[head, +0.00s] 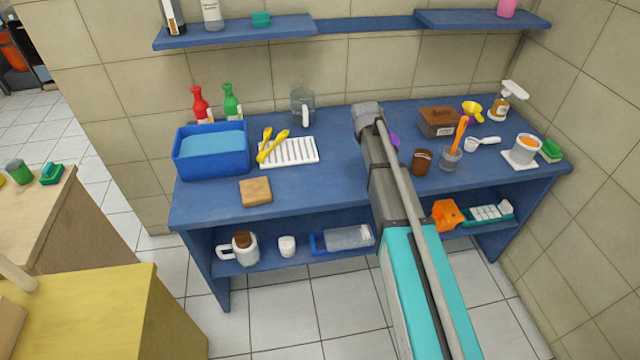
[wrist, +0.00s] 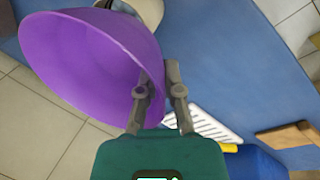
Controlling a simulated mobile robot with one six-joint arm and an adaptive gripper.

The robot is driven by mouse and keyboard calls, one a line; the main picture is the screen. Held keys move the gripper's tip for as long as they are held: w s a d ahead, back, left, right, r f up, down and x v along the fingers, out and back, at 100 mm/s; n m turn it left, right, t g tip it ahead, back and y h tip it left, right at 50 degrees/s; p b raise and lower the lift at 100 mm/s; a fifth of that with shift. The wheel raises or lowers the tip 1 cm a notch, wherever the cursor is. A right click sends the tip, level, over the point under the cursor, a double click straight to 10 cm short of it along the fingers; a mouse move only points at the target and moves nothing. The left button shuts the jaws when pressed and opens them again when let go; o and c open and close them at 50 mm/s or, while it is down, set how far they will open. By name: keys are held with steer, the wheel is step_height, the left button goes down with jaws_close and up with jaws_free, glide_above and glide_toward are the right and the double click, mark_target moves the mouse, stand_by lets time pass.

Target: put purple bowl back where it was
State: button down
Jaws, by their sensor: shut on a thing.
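The purple bowl (wrist: 85,55) fills the upper left of the wrist view, tilted with its open side showing. My gripper (wrist: 160,82) is shut on its rim, one finger on each side of the wall. In the head view only a small purple patch of the bowl (head: 395,141) shows at the right edge of my arm, above the blue counter (head: 345,175). My arm hides the rest of the bowl and the gripper there. I cannot tell how high the bowl is above the counter.
The white rack (head: 303,151) with yellow tongs (head: 272,147) and the blue tub (head: 240,160) stand left of my arm. A glass jug (head: 302,106) is at the back. A brown cup (head: 422,162) and utensil holder (head: 451,158) stand right. The counter's front middle is clear.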

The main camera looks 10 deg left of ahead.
steer(key=shift+w, duration=0.15)
stand_by(0.3)
steer(key=s+a+r+n+y+p, duration=0.2)
steer(key=s+a+n, duration=0.2)
steer(key=s+n, duration=0.4)
steer(key=s+a+r+n+y+p, duration=0.1)
steer(key=s+a+n, duration=0.3)
steer(key=s+n, duration=0.4)
steer(key=s+y, duration=0.1)
steer(key=s, duration=0.2)
steer(key=shift+s+r+n+g+y+p, duration=0.25)
steer(key=shift+r+n+g+y+p, duration=0.05)
steer(key=shift+r+p, duration=0.05)
steer(key=shift+w+a+f, duration=0.1)
steer(key=shift+a, duration=0.05)
steer(key=w+f+b, duration=0.3)
steer(key=w, duration=0.1)
steer(key=w+a+f+b, duration=0.1)
steer(key=w+f+b, duration=0.2)
steer(key=w, duration=0.1)
steer(key=w+a+f+b, duration=0.1)
steer(key=w+f+b, duration=0.2)
steer(key=w, duration=0.1)
steer(key=shift+w, duration=0.4)
steer(key=shift+r, duration=0.1)
